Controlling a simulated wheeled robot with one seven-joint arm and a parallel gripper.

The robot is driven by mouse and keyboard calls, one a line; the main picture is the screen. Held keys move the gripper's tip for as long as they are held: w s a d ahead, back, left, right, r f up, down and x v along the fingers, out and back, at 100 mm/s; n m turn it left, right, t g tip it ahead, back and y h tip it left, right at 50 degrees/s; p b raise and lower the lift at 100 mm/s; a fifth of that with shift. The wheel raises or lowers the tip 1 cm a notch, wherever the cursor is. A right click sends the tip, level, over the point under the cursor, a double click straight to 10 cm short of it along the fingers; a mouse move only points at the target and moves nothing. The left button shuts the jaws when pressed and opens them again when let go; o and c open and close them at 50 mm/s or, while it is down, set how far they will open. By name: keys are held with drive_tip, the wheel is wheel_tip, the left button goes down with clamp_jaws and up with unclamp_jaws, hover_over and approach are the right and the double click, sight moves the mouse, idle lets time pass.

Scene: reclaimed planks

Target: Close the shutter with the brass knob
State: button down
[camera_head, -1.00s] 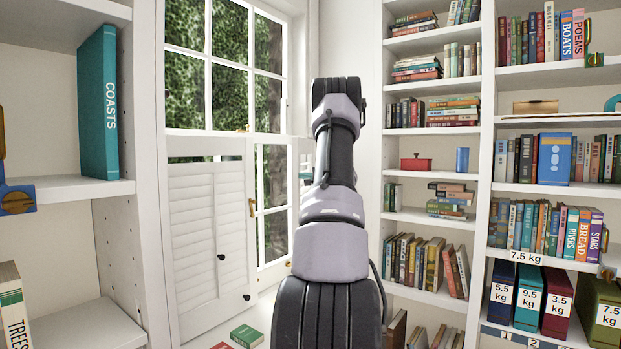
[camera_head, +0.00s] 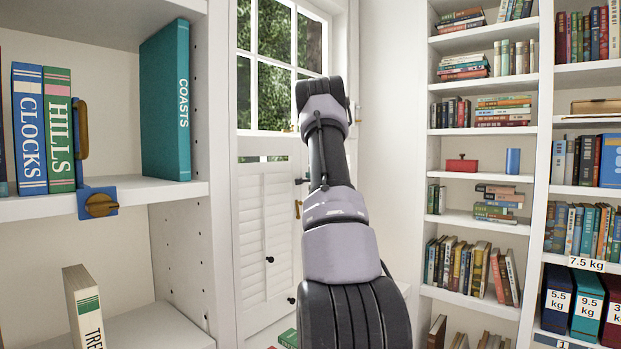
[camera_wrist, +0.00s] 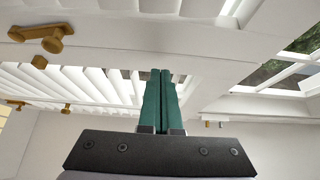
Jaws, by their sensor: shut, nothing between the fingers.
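The white louvred shutter (camera_head: 263,215) covers the lower left part of the window in the head view. A brass fitting (camera_head: 298,208) sits at its right edge, partly beside my arm. Dark knobs show lower down. In the wrist view, white louvres (camera_wrist: 100,82) cross behind my gripper (camera_wrist: 161,72), whose green fingers are together and empty. I cannot tell whether they touch the shutter. Brass-coloured knobs and fittings (camera_wrist: 52,44) show at the upper left of that view, left of the fingers. My arm hides the gripper and the window's lower right part in the head view.
A white shelf unit (camera_head: 207,255) stands close on the left, with a teal book (camera_head: 166,100) and a blue-and-brass fitting (camera_head: 100,203) at its shelf edge. Bookshelves (camera_head: 484,217) fill the right. Books lie low by the window. White wall shows between window and bookshelves.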

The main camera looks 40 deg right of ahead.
idle(0.3)
drive_tip(key=v, duration=1)
drive_tip(key=shift+s, duration=0.4)
drive_tip(key=shift+a, duration=0.1)
